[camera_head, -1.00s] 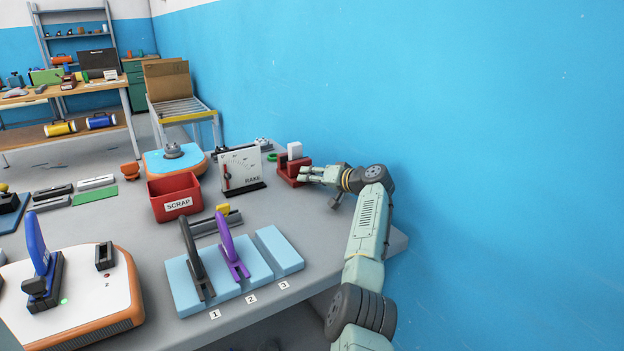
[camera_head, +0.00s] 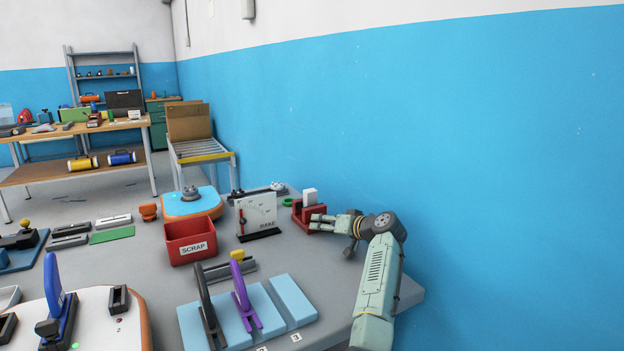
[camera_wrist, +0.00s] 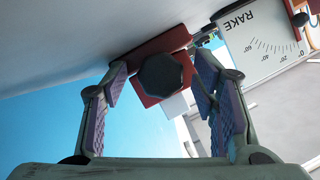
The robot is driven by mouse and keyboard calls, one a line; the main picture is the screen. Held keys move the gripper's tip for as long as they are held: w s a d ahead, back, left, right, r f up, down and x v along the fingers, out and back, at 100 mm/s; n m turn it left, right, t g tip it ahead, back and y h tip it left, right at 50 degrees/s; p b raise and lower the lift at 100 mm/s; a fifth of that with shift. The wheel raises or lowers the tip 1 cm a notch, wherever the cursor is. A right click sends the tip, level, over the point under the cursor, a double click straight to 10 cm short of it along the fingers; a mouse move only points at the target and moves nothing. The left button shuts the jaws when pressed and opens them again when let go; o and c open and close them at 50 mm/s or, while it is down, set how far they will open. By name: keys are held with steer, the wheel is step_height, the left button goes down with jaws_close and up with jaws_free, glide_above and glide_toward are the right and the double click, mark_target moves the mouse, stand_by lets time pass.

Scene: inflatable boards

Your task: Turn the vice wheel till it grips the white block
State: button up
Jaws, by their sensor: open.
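The red vice (camera_head: 303,222) stands at the far right of the table, near the blue wall. The white block (camera_head: 310,196) sticks up from it; it also shows in the wrist view (camera_wrist: 174,104), beyond the wheel. The vice wheel is a dark, many-sided knob (camera_wrist: 160,77) in the wrist view, in front of the red vice body (camera_wrist: 150,49). My gripper (camera_head: 319,222) reaches the vice from the right. In the wrist view its fingers are open, one on each side of the wheel, with gaps visible. The head view does not show the wheel clearly.
A white RAKE gauge (camera_head: 257,212) stands just left of the vice, and a green ring (camera_head: 287,201) lies behind. A red SCRAP bin (camera_head: 193,240) is further left. Blue slotted boards with black and purple levers (camera_head: 243,297) stand nearer. The wall is close on the right.

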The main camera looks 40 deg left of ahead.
steer(key=n, duration=0.1)
steer(key=n+t+h+p, duration=0.1)
steer(key=n+t+p, duration=0.1)
steer(key=n, duration=0.1)
steer(key=shift+s+a+r, duration=0.15)
steer(key=shift+s+r, duration=0.05)
steer(key=shift+s, duration=0.1)
steer(key=shift+t, duration=0.4)
steer(key=b+v, duration=0.4)
steer(key=v, duration=0.7)
steer(key=shift+w+r, duration=0.1)
steer(key=shift+w, duration=0.05)
steer(key=s+a+r+t+y, duration=0.1)
steer(key=s+r+t+y, duration=0.1)
steer(key=s+r, duration=0.4)
steer(key=s+a+r+t+y, duration=0.1)
steer(key=s+r+t, duration=0.3)
steer(key=r, duration=0.9)
steer(key=s+y, duration=0.1)
steer(key=s, duration=0.1)
steer(key=shift+s+a+r+t+y, duration=0.3)
steer(key=shift+s+a+t, duration=0.05)
steer(key=shift+s+t, duration=0.05)
steer(key=shift+w, duration=0.1)
